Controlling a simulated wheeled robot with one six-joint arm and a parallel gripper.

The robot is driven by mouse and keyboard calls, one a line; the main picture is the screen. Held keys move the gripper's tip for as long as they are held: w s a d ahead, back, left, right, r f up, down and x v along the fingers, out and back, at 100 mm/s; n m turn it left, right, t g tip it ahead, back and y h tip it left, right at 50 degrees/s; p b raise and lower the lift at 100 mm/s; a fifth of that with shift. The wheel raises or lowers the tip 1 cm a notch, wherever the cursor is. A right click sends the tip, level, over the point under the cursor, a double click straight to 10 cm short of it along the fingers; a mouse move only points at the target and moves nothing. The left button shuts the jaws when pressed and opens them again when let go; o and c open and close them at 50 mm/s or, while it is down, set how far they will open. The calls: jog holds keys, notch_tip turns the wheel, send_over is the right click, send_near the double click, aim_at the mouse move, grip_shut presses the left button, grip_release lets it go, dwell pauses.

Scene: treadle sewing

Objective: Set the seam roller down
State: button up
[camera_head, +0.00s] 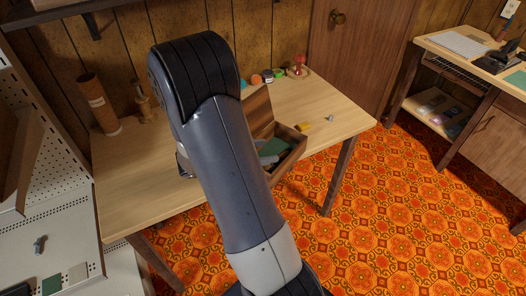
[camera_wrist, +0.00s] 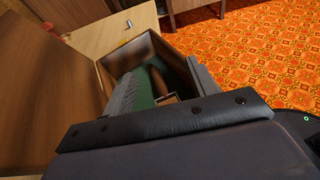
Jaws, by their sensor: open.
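My gripper (camera_wrist: 163,80) is open in the wrist view, its two grey fingers apart and reaching into an open wooden box (camera_wrist: 98,64). Between and beyond the fingers lie a brown rounded piece (camera_wrist: 160,80) and a small tan wooden piece (camera_wrist: 167,99), over a dark green surface. These may be parts of the seam roller, but I cannot tell for sure. I cannot tell whether a finger touches them.
The wooden table (camera_head: 135,190) has a yellow item (camera_head: 303,126) and a small grey item (camera_head: 331,118) right of the box. Several small coloured items and a red pincushion-like thing (camera_head: 299,66) stand behind. A brown cylinder (camera_head: 98,104) stands at left. Patterned floor is free at right.

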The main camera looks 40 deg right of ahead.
jog(key=v, duration=1.2)
jog(key=shift+r, duration=0.25)
